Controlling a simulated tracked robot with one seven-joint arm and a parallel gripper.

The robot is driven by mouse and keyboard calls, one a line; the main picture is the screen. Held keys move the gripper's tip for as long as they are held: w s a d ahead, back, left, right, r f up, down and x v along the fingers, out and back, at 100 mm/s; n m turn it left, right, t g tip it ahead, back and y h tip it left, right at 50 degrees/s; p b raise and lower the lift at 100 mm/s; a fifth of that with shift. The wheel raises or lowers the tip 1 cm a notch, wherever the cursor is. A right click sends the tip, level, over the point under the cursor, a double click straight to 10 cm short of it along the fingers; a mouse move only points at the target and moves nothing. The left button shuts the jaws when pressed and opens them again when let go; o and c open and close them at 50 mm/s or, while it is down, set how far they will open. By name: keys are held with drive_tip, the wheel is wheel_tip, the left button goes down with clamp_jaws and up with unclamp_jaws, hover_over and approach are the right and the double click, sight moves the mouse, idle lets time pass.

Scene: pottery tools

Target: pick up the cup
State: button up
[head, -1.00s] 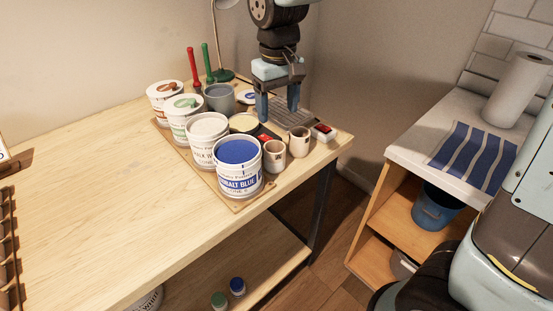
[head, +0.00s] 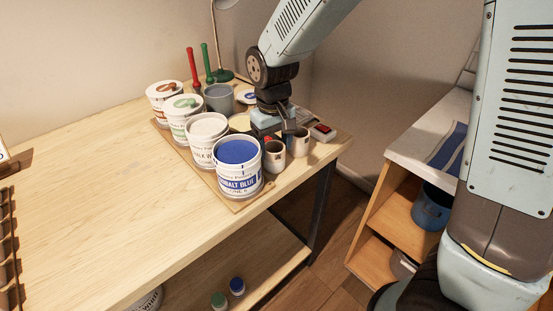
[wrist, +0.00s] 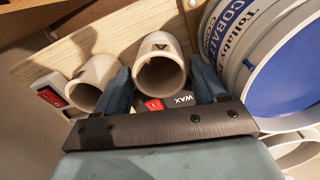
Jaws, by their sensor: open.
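Two small pale cups stand side by side near the table's right edge. The nearer cup (head: 273,158) is beside the cobalt blue pot; the other cup (head: 299,143) is just right of it. My gripper (wrist: 159,66) is open and low behind the cups in the head view, its fingertips largely hidden there. In the wrist view, the cup by the blue pot (wrist: 160,68) appears between the two blue fingers, its mouth facing the camera. I cannot tell whether either finger touches it. The second cup (wrist: 92,83) is outside the left finger, close to it.
The cobalt blue pot (head: 239,171) stands close left of the nearer cup. More pots stand behind it in a row on a board. A white box with a red switch (head: 322,132) is right of the cups. A dark WAX-labelled item (wrist: 180,101) lies near the gripper.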

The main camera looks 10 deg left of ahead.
drive_tip(key=shift+f, duration=1.5)
drive_tip(key=c, duration=0.8)
